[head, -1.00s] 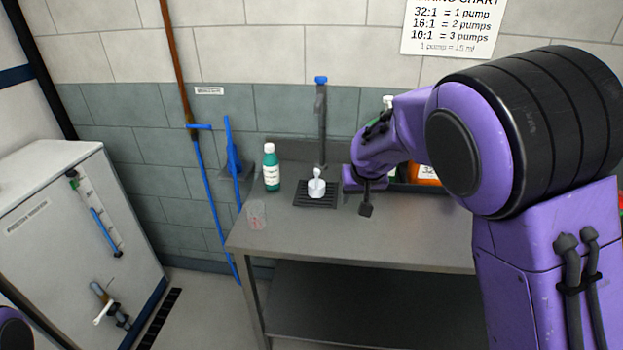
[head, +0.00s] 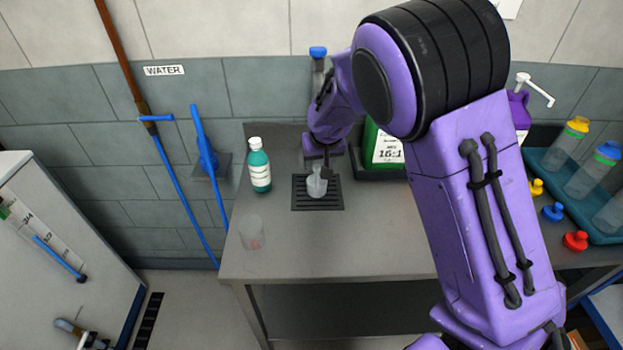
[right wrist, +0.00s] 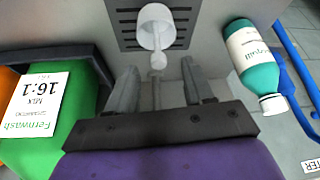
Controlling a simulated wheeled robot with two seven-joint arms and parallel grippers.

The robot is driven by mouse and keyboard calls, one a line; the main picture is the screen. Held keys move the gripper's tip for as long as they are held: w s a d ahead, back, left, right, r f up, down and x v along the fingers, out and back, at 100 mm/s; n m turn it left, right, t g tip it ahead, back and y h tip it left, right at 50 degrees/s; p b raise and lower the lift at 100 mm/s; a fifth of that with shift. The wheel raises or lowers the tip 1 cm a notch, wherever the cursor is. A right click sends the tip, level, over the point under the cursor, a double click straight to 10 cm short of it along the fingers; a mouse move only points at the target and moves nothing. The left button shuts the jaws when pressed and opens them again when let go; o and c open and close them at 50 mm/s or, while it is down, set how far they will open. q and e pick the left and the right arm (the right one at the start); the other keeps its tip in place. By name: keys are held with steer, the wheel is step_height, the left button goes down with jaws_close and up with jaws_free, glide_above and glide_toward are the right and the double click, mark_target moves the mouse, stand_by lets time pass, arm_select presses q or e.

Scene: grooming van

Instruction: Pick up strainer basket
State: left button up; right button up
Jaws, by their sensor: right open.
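The strainer basket appears to be the small white cup-shaped piece (head: 317,188) with a narrow knobbed top. It stands on the black slotted drain grate (head: 338,203) on the steel bench. The right wrist view shows its white cup (right wrist: 156,28) and small knob close up. My right gripper (head: 324,165) is just above and behind it, partly hidden by my own arm. In the right wrist view my right gripper (right wrist: 159,67) is open, with the knob near the gap between its fingertips and nothing gripped. My left gripper is not in view.
A green bottle (head: 260,165) and a clear cup (head: 251,233) stand left of the grate. A green jug (head: 384,148) stands to the right. A blue-knobbed post (head: 318,62) rises behind. A teal tray (head: 590,215) with bottles is far right. The front bench is clear.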

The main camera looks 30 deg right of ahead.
mark_target(318, 167)
steer(key=x, duration=0.2)
steer(key=p+x, duration=0.1)
steer(key=x, duration=0.3)
steer(key=shift+w+d+f+p, duration=0.2)
steer(key=shift+w+p, duration=0.2)
steer(key=shift+w, duration=0.05)
steer(key=shift+s+r, duration=0.2)
steer(key=shift+s, duration=0.05)
steer(key=shift+s+r, duration=0.15)
steer(key=shift+s, duration=0.1)
steer(key=shift+c, duration=1)
steer(key=c, duration=0.5)
jaws_close()
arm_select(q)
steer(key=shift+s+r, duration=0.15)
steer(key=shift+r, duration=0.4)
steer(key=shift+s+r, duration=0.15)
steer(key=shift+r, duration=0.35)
arm_select(e)
steer(key=shift+w, duration=0.1)
